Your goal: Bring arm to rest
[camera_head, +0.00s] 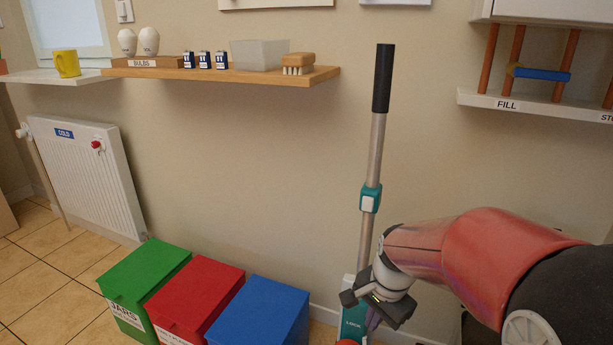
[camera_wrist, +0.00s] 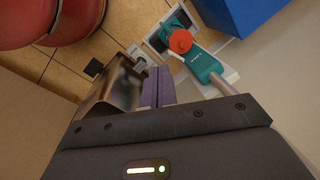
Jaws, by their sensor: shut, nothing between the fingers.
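My arm reaches in from the right side of the head view, low in front of the wall. My gripper (camera_head: 374,314) hangs low, in front of the lower part of a long-handled teal and grey floor tool (camera_head: 369,197). The wrist view shows my gripper's fingers (camera_wrist: 157,86) together and empty. The tool's teal body with an orange-red knob (camera_wrist: 180,41) lies just beyond the fingertips there. I cannot tell how close the arm is to the pole.
Green (camera_head: 150,275), red (camera_head: 195,299) and blue (camera_head: 260,312) bins stand on the floor to the left. A wooden shelf (camera_head: 215,75) with small items and a white shelf (camera_head: 540,108) labelled FILL are on the wall. A radiator (camera_head: 88,178) is at far left.

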